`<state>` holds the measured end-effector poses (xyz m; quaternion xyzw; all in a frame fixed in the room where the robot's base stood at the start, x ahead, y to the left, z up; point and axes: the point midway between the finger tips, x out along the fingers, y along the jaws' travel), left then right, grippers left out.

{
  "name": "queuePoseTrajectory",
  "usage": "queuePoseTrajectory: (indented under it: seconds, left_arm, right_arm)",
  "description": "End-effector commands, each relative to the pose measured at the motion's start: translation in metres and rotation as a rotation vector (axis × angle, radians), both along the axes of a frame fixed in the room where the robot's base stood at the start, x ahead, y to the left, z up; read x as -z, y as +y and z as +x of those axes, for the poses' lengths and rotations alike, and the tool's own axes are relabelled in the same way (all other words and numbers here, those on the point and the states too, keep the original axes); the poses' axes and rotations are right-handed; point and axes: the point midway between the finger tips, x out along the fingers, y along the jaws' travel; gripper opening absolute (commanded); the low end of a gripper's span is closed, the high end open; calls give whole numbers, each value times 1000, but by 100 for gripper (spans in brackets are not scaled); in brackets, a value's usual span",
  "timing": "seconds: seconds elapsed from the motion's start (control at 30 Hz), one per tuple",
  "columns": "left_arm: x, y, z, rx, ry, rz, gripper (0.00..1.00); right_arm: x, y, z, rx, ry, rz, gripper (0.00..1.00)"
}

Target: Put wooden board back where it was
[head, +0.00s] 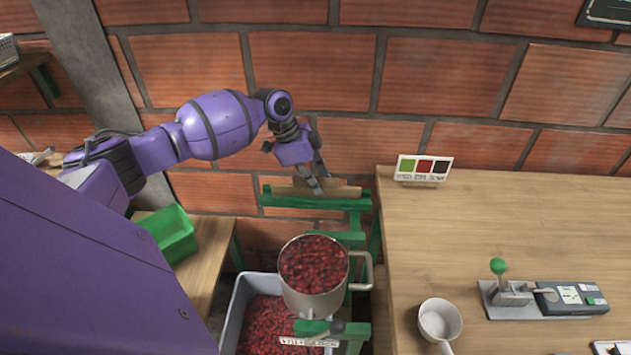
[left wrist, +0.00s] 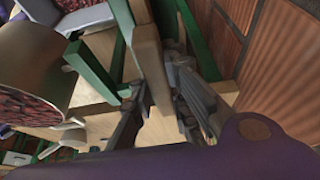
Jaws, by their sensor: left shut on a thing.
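The wooden board (head: 345,192) lies across the top of the green frame (head: 312,202), against the brick wall and behind the metal pot. My left gripper (head: 314,180) reaches down from above and is shut on the board. In the left wrist view the fingers (left wrist: 165,105) stand on either side of a pale wooden piece (left wrist: 150,62), which looks like the board; the fingers partly hide it. I cannot tell how fully the board rests on the frame. My right gripper is not in view.
A metal pot of red cherries (head: 315,275) stands in front of the green frame. A grey bin of cherries (head: 243,300) is below it. A green crate (head: 172,236) stands at left.

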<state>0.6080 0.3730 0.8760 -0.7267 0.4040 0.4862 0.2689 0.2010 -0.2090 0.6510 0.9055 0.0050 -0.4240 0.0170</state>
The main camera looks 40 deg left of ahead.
Motion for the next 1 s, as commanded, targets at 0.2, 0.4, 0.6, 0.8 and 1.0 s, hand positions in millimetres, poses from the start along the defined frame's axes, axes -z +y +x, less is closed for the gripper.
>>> queuePoseTrajectory:
  seconds: [0.2,0.4,0.6,0.8,1.0]
  left_arm:
    - [3,0,0,-1,1,-1,29]
    - [3,0,0,-1,1,-1,34]
    - [-1,0,0,0,-1,0,34]
    - [-28,11,-6,0,-2,3,34]
    - [-70,25,-15,-1,-2,2,34]
  right_arm:
    - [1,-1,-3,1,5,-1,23]
    - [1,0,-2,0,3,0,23]
    - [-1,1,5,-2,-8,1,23]
    - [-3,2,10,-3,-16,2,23]
    - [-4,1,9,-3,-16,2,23]
